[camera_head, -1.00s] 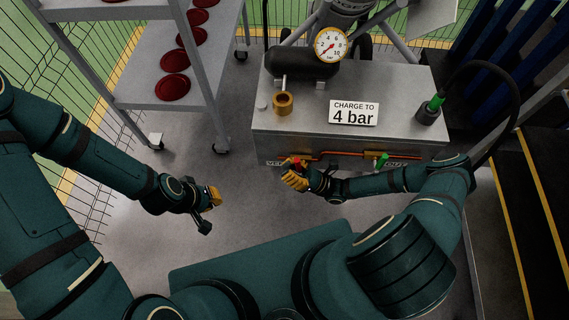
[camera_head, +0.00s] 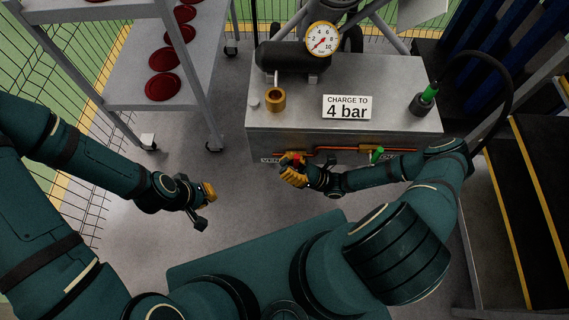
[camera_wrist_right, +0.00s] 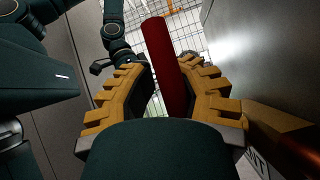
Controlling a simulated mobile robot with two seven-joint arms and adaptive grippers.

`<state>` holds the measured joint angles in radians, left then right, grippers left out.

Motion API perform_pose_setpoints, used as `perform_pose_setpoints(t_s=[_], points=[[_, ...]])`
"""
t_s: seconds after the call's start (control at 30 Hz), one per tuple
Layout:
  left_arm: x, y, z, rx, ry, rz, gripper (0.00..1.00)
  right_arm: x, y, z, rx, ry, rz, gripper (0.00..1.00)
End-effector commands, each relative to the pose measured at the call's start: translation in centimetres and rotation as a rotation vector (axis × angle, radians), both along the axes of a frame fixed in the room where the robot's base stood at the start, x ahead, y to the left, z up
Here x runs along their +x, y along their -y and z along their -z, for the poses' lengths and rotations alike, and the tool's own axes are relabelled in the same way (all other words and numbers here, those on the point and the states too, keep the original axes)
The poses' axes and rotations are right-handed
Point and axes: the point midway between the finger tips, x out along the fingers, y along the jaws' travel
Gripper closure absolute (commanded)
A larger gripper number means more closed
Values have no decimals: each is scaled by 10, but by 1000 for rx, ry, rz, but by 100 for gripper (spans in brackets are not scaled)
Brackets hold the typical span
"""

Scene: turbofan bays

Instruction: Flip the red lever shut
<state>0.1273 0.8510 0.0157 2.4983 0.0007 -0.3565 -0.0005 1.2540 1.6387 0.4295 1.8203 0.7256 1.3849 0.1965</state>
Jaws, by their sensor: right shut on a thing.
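The red lever (camera_wrist_right: 168,65) stands as a long red bar between the fingers of my right gripper (camera_wrist_right: 165,95) in the right wrist view. In the head view my right gripper (camera_head: 291,173) is at the front face of the grey charging box (camera_head: 390,135), near the left end of a copper pipe. It is shut on the lever, of which only a little red shows there. A green lever (camera_head: 377,154) sits further right on the same pipe. My left gripper (camera_head: 205,206) hangs over bare floor to the left, its fingers apart and empty.
A pressure gauge (camera_head: 322,40), a brass fitting (camera_head: 275,100) and a "4 bar" sign (camera_head: 347,107) are on the box. A shelf cart (camera_head: 135,92) with red discs stands at left. Dark steps (camera_head: 530,200) are at right. Floor between cart and box is free.

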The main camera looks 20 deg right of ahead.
Motion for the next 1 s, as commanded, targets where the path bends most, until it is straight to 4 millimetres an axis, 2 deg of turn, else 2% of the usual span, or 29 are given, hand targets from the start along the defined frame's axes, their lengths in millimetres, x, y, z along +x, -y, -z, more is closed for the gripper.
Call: perform_pose_setpoints(t_s=[0.03, 0.3, 0.5, 0.7, 1.0], points=[[0, 0, 0, 0, 0, 0, 100, -7, 6, 8, -7, -6, -3, 100], [0, 0, 1, 0, 0, 0, 100, -24, 46, 43, -12, -10, 2, 100], [0, 0, 1, 0, 0, 0, 100, -33, 70, 62, -9, -8, 1, 100], [0, 0, 1, 0, 0, 0, 100, -38, 81, 71, -8, -9, 1, 100], [0, 0, 0, 0, 0, 0, 100, -38, 83, 72, -6, -8, 1, 100]])
